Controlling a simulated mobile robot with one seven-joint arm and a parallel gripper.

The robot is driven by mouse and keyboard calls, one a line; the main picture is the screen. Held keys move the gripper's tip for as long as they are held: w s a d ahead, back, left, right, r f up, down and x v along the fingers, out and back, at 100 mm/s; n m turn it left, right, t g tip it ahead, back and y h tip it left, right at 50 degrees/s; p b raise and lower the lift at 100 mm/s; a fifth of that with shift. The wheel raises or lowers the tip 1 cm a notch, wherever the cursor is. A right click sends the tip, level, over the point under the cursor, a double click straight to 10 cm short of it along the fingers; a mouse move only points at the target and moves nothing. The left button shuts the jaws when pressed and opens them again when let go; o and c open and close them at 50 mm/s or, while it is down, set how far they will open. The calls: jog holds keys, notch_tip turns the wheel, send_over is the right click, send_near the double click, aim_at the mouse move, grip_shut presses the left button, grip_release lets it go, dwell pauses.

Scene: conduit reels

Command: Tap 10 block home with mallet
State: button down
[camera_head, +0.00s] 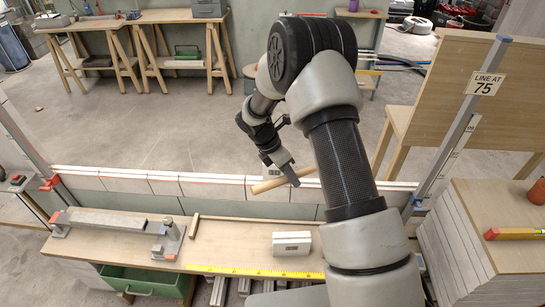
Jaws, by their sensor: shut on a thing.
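My gripper (281,168) is above the middle of a low row of pale blocks (220,188). It is shut on a wooden, stick-like piece (267,186), which looks like the mallet; its far parts are partly hidden by the gripper and arm. A small pale patch shows behind the gripper, too small to read. I cannot tell which block in the row is the 10 block, nor whether the mallet touches any block. A loose white block (292,243) lies on the bench in front of the row.
A wooden bench (225,240) carries a metal clamp-like tool (168,240), a grey bar (105,221) and a yellow tape (250,271). Upright posts stand at both row ends, the right with a "LINE AT 75" sign (486,83). My arm covers the row's right part.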

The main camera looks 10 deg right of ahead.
jog(key=w+a+r+n+t+y+b, duration=0.25)
jog(key=w+a+n+t, duration=0.25)
jog(key=w+n, duration=0.5)
notch_tip(320, 180, down, 6)
jog(key=s+n+b, duration=0.2)
jog(key=b, duration=0.3)
jog(key=shift+s+d+r+b, duration=0.15)
jog(key=shift+d+b, duration=0.05)
jog(key=shift+b, duration=0.1)
jog(key=shift+r+h, duration=0.1)
jog(key=shift+h, duration=0.15)
jog(key=shift+s+r+p, duration=0.1)
jog(key=shift+r+p, duration=0.15)
jog(key=shift+p, duration=0.25)
jog(key=shift+f, duration=0.1)
